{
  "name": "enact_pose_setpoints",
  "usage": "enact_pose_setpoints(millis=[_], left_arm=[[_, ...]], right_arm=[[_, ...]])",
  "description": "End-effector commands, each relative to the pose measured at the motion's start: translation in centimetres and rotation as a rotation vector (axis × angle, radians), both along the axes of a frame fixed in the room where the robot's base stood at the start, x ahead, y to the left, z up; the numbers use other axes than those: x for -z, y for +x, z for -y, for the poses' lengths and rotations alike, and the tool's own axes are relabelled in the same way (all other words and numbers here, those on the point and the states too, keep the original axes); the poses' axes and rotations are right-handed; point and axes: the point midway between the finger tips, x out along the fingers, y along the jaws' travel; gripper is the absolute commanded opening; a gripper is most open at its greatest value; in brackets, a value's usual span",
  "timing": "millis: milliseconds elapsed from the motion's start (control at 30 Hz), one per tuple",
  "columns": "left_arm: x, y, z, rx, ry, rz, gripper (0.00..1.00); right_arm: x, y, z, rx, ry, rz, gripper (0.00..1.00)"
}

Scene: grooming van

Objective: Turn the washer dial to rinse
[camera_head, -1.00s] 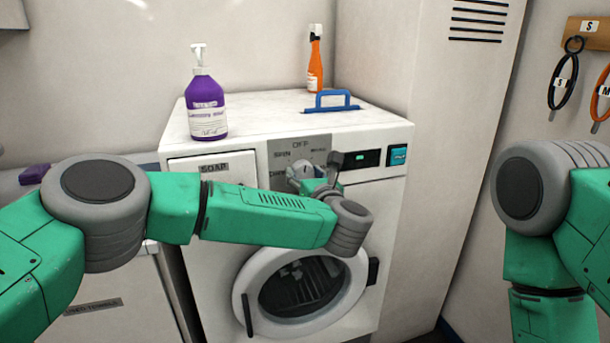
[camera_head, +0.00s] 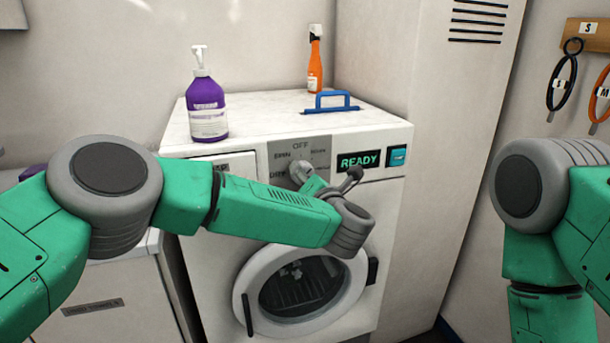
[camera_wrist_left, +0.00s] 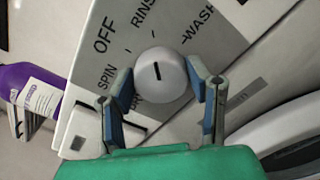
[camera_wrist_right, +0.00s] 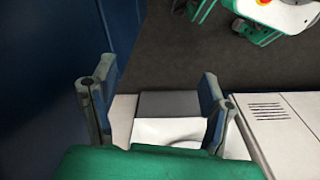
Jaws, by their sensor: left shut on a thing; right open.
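The washer dial (camera_wrist_left: 172,88) is a round pale knob with a short black mark. In the left wrist view the mark points up the picture, slightly left, toward the RINSE label (camera_wrist_left: 146,14). OFF, SPIN and WASH are printed around it. My left gripper (camera_wrist_left: 160,88) is shut on the dial, one finger on each side. In the head view the dial (camera_head: 299,171) is partly hidden by my left wrist. The washer (camera_head: 215,270) has a lit display (camera_head: 358,160) reading READY. My right gripper (camera_wrist_right: 155,88) is open and empty; the head view shows only its arm.
A purple soap bottle (camera_head: 208,108), an orange spray bottle (camera_head: 314,62) and a blue-handled tool (camera_head: 332,101) stand or lie on the washer top. A teal button (camera_head: 398,157) is right of the display. The round door (camera_head: 252,285) is below my left arm.

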Motion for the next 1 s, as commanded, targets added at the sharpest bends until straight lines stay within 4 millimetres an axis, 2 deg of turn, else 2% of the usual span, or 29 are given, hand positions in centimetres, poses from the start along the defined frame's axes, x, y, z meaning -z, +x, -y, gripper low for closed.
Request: enact_pose_setpoints(millis=[567, 600, 633, 1000], left_arm=[[-0.13, 0.03, 0.23, 0.006, 0.033, -0.008, 0.16], [-0.13, 0.02, 0.23, 0.006, 0.033, -0.008, 0.55], [-0.13, 0.02, 0.23, 0.006, 0.033, -0.008, 0.65], [-0.07, -0.32, 0.15, 0.004, 0.033, -0.010, 0.65]], right_arm=[[-0.07, 0.00, 0.00, 0.000, 0.000, 0.000, 0.70], [-0.07, 0.00, 0.00, 0.000, 0.000, 0.000, 0.70], [-0.07, 0.00, 0.00, 0.000, 0.000, 0.000, 0.70], [-0.16, -0.25, -0.04, 0.000, -0.001, 0.003, 0.70]])
